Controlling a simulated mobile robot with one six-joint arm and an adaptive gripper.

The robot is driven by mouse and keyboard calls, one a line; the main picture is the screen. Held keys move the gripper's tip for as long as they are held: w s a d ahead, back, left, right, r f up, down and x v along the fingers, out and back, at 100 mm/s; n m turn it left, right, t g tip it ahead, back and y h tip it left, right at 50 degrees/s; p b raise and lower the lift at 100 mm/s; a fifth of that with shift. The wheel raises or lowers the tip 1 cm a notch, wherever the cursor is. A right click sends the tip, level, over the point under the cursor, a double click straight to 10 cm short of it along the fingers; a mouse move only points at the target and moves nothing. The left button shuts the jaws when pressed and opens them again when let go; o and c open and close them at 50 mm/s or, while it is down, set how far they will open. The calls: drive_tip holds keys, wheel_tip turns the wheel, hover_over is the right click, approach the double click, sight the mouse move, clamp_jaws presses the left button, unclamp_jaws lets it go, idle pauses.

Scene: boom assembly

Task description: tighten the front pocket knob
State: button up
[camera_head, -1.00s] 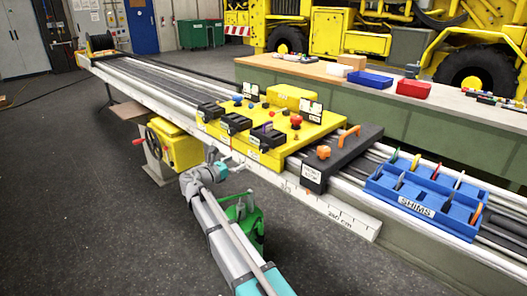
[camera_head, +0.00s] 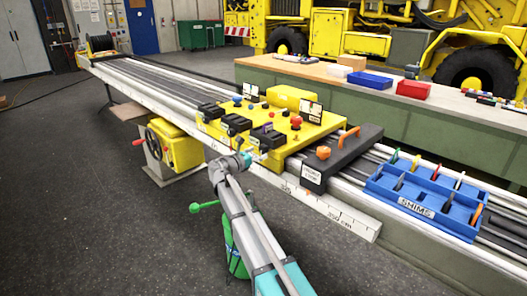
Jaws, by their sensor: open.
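A yellow carriage (camera_head: 292,142) sits across the long rails of the boom. It bears black pocket blocks: a far one (camera_head: 211,110), a middle one (camera_head: 236,124) and a near one (camera_head: 268,136). A red knob (camera_head: 296,121) and a blue knob (camera_head: 237,100) stand on the carriage top. I cannot tell which knob is the front pocket one. My gripper (camera_head: 259,156) is open at the carriage's front side, below the near block. Its fingers are small in view, and I cannot tell whether they touch anything.
A black block with an orange handle (camera_head: 346,139) and a blue shims tray (camera_head: 425,200) lie on the rails to the right. A green stand with a ball-ended lever (camera_head: 196,208) is partly behind my arm. A yellow handwheel unit (camera_head: 176,145) stands left. The floor at left is clear.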

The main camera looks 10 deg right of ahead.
drive_tip(key=shift+x, duration=1.45)
drive_tip(key=c, duration=1.2)
drive_tip(key=shift+o, duration=0.2)
